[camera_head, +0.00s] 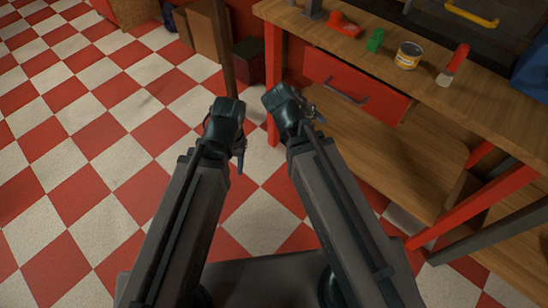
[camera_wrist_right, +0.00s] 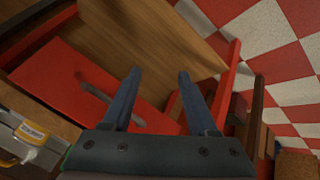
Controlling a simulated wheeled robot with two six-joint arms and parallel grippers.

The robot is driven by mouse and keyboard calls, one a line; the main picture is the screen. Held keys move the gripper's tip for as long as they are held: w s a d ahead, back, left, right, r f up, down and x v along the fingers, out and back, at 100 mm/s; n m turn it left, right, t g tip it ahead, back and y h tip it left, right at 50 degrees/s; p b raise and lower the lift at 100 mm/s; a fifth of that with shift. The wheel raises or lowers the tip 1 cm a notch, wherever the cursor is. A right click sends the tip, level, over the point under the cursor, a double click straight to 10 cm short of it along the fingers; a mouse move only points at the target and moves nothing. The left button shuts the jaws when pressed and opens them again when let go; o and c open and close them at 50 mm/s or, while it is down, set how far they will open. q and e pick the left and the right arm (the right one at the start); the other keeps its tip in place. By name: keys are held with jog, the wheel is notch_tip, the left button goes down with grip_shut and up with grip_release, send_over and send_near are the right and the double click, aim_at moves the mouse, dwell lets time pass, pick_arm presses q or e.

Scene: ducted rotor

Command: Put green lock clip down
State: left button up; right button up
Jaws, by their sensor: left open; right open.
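A small green block-like piece, which looks like the green lock clip (camera_head: 375,40), sits on the workbench top (camera_head: 425,88) between a red part and a can. My right gripper (camera_head: 318,116) is in front of the bench's red drawer, below the bench top and apart from the clip. In the right wrist view, the right gripper (camera_wrist_right: 157,76) shows two blue-grey fingers spread apart with nothing between them. My left gripper (camera_head: 240,160) is left of the right one, over the checkered floor, open, with nothing visible in it. Its fingers are small and partly hidden.
The bench top also holds a red part (camera_head: 345,27), a yellow-labelled can (camera_head: 408,56) and a red-handled tool (camera_head: 454,62). A red drawer (camera_head: 352,88) with a grey handle is below, above a wooden shelf (camera_head: 405,140). Boxes stand left of the bench. The checkered floor is clear at left.

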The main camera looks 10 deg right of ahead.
jog(key=s+a+f+n+g+y, duration=0.2)
jog(key=s+a+n, duration=0.1)
jog(key=s+a, duration=0.2)
jog(key=s+a+f+n+g+y, duration=0.2)
jog(key=s+a+n+y, duration=0.1)
jog(key=a, duration=0.5)
jog(key=shift+s+f+n, duration=0.15)
jog(key=shift+s+n, duration=0.35)
jog(key=shift+s, duration=0.5)
notch_tip(320, 180, up, 17)
jog(key=p, duration=1.6)
jog(key=shift+p, duration=0.4)
jog(key=shift+f, duration=0.1)
